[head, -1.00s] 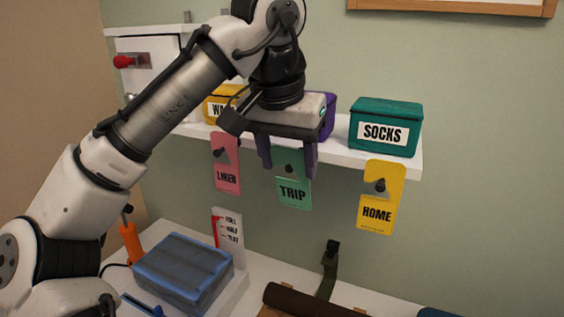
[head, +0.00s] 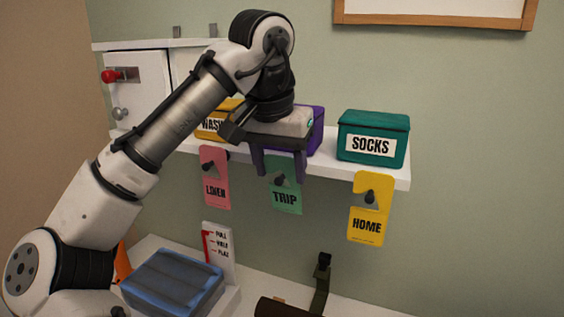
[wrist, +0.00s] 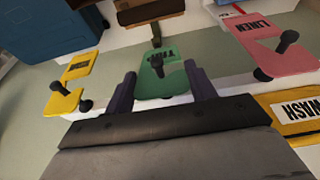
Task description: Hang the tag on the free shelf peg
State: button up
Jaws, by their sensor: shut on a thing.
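The green TRIP tag (head: 286,198) hangs in front of the shelf edge, between the pink LINEN tag (head: 214,178) and the yellow HOME tag (head: 370,222). My gripper (head: 279,172) points down over the shelf front, with one finger on each side of the TRIP tag's upper part, shut on it. In the wrist view the tag (wrist: 158,82) sits between the two fingertips (wrist: 165,83). A black peg (wrist: 157,62) shows its tip on the tag's front side, by the hook opening. Whether the tag's weight rests on this peg I cannot tell. The other tags hang on black pegs.
The white shelf (head: 325,163) carries a yellow WASH box (head: 212,125), a purple box (head: 318,128) and a teal SOCKS box (head: 372,135). The wall right of the HOME tag is clear.

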jog(key=shift+f, duration=0.15)
jog(key=o, duration=1.7)
jog(key=v, duration=0.8)
